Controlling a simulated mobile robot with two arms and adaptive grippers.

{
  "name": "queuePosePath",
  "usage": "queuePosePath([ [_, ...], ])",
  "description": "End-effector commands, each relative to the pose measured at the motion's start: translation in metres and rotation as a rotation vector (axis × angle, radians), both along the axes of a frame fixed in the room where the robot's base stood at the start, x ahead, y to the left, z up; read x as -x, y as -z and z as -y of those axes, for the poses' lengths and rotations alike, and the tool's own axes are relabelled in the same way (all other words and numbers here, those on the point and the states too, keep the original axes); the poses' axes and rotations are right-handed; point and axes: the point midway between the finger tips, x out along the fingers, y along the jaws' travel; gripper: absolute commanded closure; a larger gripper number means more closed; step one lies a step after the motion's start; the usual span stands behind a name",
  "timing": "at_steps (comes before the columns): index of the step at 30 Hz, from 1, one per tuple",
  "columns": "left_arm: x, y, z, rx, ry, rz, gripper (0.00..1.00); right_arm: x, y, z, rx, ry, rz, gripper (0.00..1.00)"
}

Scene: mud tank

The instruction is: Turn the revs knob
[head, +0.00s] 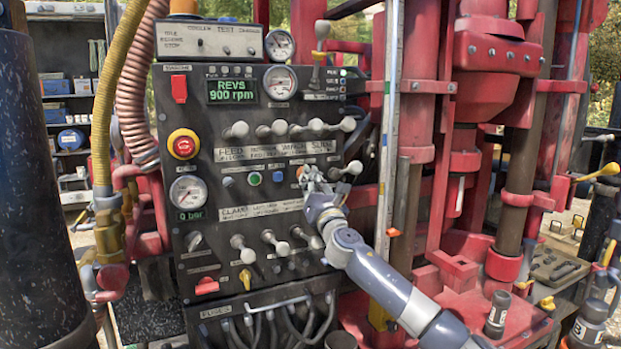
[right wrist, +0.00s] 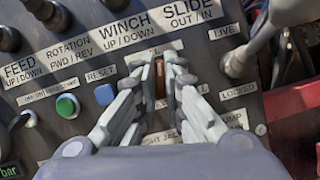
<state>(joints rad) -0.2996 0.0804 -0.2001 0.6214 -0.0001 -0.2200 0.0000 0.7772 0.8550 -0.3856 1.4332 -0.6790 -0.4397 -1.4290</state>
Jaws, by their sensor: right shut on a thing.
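The revs knob (right wrist: 160,88) is a small orange-brown knob on the dark control panel (head: 225,260), below the WINCH and SLIDE labels. My right gripper (right wrist: 160,75) is shut on it, with a finger on each side. The label by the knob is mostly hidden by the fingers. In the head view my right gripper (head: 308,174) is at the panel's right part and covers most of the knob. The green display (head: 232,90) reads REVS 900 rpm. My left gripper is not in view.
A green button (right wrist: 68,106) and a blue button (right wrist: 105,94) sit left of my fingers. A lever (right wrist: 235,62) by the LIVE label stands close on the right. A red stop button (head: 184,144) and several levers are on the panel. Red machinery (head: 495,60) stands to the right.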

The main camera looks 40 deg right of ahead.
Motion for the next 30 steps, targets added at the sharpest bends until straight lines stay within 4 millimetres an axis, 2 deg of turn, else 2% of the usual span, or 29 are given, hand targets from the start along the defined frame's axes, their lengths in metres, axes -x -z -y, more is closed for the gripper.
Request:
queuePosePath([
  [15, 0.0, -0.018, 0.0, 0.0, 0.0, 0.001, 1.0, -0.001, -0.002, -0.002, -0.389, -0.001, 0.09, 1.0],
  [30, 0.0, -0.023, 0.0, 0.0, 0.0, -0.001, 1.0, 0.0, -0.001, -0.001, -0.518, -0.001, 0.121, 1.0],
])
